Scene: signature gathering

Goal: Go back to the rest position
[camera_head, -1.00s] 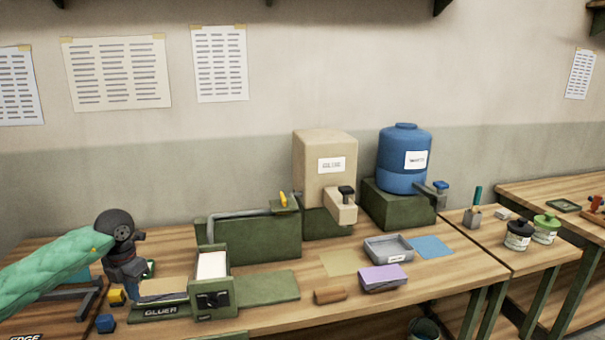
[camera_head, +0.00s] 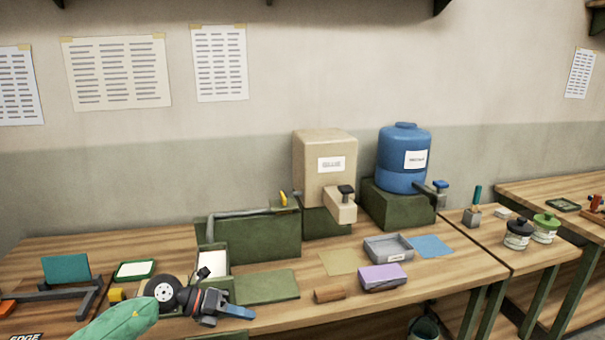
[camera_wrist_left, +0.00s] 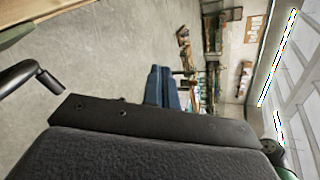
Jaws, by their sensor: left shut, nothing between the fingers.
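My left gripper (camera_head: 236,312) reaches in from the lower left in the head view, on a green-sleeved arm. Its blue fingers point right, in front of the gluer station, and hide part of it. The fingers also show in the left wrist view (camera_wrist_left: 162,88), pressed together with nothing between them. Behind them that view shows bare floor and distant furniture. My right gripper is in neither view.
Lidded jars (camera_head: 518,236) stand at the right.

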